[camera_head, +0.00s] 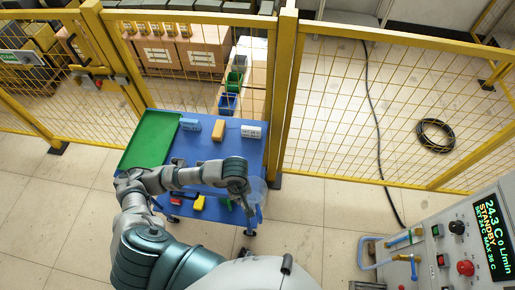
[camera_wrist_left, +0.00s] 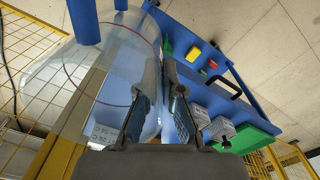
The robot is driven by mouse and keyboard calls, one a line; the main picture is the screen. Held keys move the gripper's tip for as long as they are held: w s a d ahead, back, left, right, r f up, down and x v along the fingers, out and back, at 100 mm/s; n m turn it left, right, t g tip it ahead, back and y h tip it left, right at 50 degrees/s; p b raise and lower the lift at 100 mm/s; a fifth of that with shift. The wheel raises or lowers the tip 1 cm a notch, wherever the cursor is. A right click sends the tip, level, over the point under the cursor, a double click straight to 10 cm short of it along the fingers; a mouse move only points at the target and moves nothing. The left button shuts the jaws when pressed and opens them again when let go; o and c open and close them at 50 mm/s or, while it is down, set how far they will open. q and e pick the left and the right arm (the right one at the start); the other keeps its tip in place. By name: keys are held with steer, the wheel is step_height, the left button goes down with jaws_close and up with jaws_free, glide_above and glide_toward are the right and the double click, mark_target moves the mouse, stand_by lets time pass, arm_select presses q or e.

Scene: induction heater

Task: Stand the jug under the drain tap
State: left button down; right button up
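The clear jug (camera_head: 257,188) is at the right edge of the blue cart, partly hidden behind my left arm. In the left wrist view the jug (camera_wrist_left: 62,95) fills the left side, with a thin red ring line and a printed label. My left gripper (camera_head: 246,207) points down beside it. In the wrist view its fingers (camera_wrist_left: 163,72) are close together at the jug's right edge; whether they pinch the wall is unclear. Blue-handled taps (camera_head: 405,238) project from the grey machine at lower right; which is the drain tap is unclear. My right gripper is out of view.
The blue cart (camera_head: 232,150) carries a green tray (camera_head: 150,138), small boxes (camera_head: 251,131) and red and yellow pieces (camera_head: 198,202). A yellow mesh fence (camera_head: 285,100) stands behind it. The machine's display (camera_head: 491,238) reads STANDBY. Floor between cart and machine is clear.

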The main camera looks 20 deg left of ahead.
arm_select(q)
steer(key=w+r+m, duration=0.4)
steer(key=w, duration=0.4)
steer(key=w+r+m, duration=0.4)
steer(key=w, duration=0.4)
steer(key=shift+w+a+r+m, duration=0.15)
steer(key=shift+w+a+m, duration=0.1)
steer(key=shift+w+m, duration=0.15)
